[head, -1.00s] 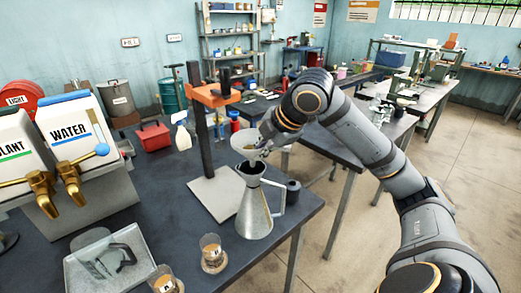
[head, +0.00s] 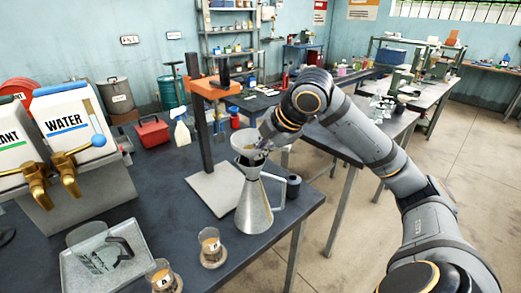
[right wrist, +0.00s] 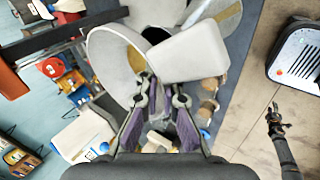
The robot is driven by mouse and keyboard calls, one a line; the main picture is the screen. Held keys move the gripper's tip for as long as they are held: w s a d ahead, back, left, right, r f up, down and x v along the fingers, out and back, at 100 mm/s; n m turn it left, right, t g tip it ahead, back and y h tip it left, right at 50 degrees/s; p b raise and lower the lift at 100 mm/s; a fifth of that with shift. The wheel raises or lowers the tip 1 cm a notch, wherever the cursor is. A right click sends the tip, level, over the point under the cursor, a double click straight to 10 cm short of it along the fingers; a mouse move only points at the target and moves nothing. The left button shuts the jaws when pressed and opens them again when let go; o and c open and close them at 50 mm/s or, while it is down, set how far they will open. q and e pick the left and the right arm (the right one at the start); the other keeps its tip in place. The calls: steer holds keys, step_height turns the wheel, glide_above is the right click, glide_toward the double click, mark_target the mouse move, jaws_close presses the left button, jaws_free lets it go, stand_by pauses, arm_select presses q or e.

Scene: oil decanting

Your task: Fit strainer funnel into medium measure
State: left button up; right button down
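The grey strainer funnel (head: 243,138) is upright at the mouth of the medium measure (head: 254,211), a metal jug with a handle on its right. The funnel's lower part overlaps the measure's mouth; I cannot tell whether it rests there or how deep it sits. My right gripper (head: 261,147) is at the funnel's right side. In the right wrist view the funnel's bowl (right wrist: 112,62) is just beyond my right gripper's fingers (right wrist: 162,92), which appear shut on its edge; the exact contact is partly hidden.
A stand with an orange arm (head: 214,88) rises close behind the funnel. Two labelled glasses (head: 211,246) stand at the front, beside a clear tray (head: 80,273). Dispensers with brass taps (head: 68,125) are at left. A small dark cylinder (head: 293,186) stands right of the measure.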

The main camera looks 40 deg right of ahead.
steer(key=shift+f+b, duration=0.65)
steer(key=shift+f, duration=0.2)
steer(key=c, duration=2)
jaws_free()
steer(key=shift+f, duration=0.1)
steer(key=o, duration=0.6)
steer(key=shift+c, duration=0.2)
